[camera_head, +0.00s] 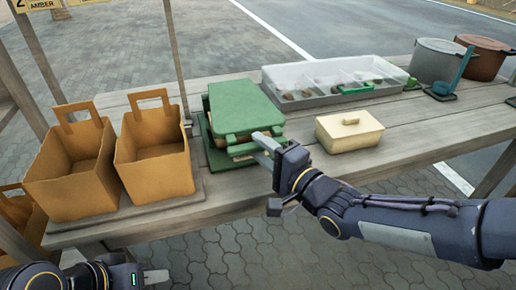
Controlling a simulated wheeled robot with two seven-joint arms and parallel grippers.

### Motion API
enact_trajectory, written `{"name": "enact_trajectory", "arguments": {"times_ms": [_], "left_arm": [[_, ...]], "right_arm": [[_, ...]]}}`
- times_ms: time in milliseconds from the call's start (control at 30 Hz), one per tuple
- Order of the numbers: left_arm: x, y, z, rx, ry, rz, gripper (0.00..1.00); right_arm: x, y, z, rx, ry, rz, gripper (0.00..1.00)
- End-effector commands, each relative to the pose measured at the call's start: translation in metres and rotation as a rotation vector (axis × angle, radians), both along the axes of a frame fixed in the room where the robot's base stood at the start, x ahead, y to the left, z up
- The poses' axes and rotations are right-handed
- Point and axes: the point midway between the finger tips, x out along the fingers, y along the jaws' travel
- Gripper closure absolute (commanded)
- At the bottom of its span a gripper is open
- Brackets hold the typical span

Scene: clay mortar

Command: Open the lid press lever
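The lid press (243,108) stands at the middle of the table, with a green top plate and a green lower part. Pale layers show between them. A green bar that looks like its lever (240,149) juts from its front right side. My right gripper (259,149) is at this bar, its two pale fingers apart, one above the other. I cannot tell whether they touch the bar. My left gripper (154,277) is low at the bottom left, in front of the table and away from the press. Its fingers are mostly cut off or hidden.
Two tan open boxes with handles (152,158) stand left of the press. A cream lidded box (348,131) is right of it. A clear divided tray (330,80) lies behind. Grey (435,62) and brown (482,60) pots stand at far right. Bare wooden table (430,120) lies at right.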

Motion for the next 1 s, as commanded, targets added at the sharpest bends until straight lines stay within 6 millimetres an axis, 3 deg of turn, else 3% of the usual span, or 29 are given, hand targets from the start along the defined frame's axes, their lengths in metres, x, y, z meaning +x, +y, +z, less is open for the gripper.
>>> {"name": "enact_trajectory", "arguments": {"times_ms": [200, 433, 733, 1000], "left_arm": [[-0.0001, 0.0, -0.0021, 0.0, 0.0, 0.0, 0.64], [-0.0002, -0.0001, -0.002, 0.0, 0.0, 0.0, 0.64], [-0.0002, -0.0001, -0.002, 0.0, 0.0, 0.0, 0.64], [-0.0001, 0.0, -0.0016, 0.0, 0.0, 0.0, 0.64]], "right_arm": [[0.0124, 0.0111, 0.0001, -0.001, -0.001, 0.001, 0.64], [0.0131, 0.0113, 0.0004, 0.0, 0.0, 0.0, 0.64], [0.013, 0.011, 0.0003, 0.0, 0.0, -0.001, 1.0], [0.0129, 0.0109, 0.0006, -0.001, 0.001, -0.001, 1.0]]}}
